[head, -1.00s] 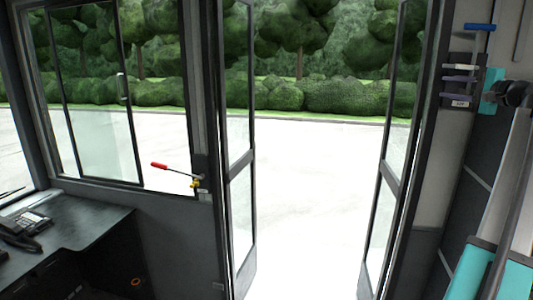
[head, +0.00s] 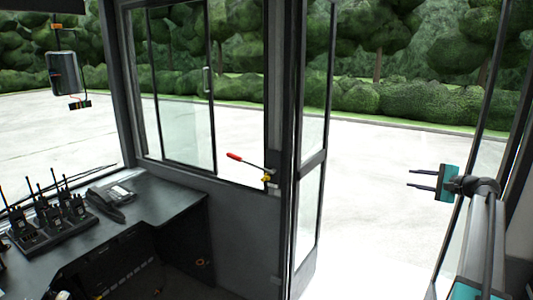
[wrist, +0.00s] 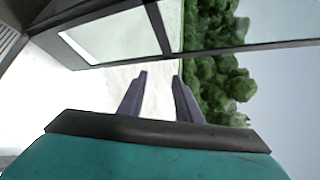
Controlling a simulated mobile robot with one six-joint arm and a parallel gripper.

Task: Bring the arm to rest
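My gripper (head: 422,180) is at the right in the head view, in front of the open doorway. Its two dark fingers point left and stand apart with nothing between them. In the wrist view my gripper (wrist: 158,85) also shows open and empty, with pavement behind the fingers. My arm runs down from it to the lower right of the head view.
A red-handled lever (head: 247,160) sticks out beside the folding door (head: 313,160). A desk (head: 150,210) at the left carries a phone (head: 112,200) and several radios (head: 50,215). A mirror (head: 63,72) hangs at the upper left. The floor near the doorway looks clear.

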